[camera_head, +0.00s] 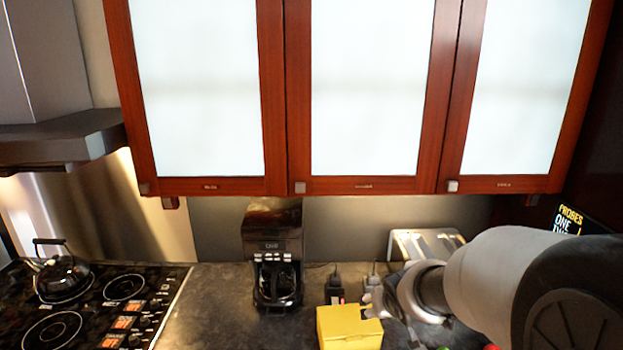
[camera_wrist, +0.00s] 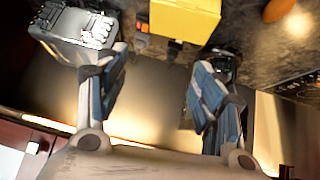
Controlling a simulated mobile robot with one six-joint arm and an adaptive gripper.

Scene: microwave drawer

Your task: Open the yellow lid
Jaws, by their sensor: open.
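A yellow box (camera_head: 349,328) stands on the dark counter at the bottom of the head view. Its yellow top looks flat and closed, but I cannot make out a seam between lid and body. In the wrist view the yellow box (camera_wrist: 185,18) is at the top edge, partly cut off. My gripper (camera_wrist: 162,65) is open and empty, with its two fingers spread below the box in that picture and apart from it. In the head view my gripper (camera_head: 378,300) is beside the box's upper right, partly hidden by my arm.
A black coffee maker (camera_head: 274,255) stands left of the box. A silver toaster (camera_head: 425,242) is behind my gripper and also shows in the wrist view (camera_wrist: 80,25). A kettle (camera_head: 62,274) is on the stove at left.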

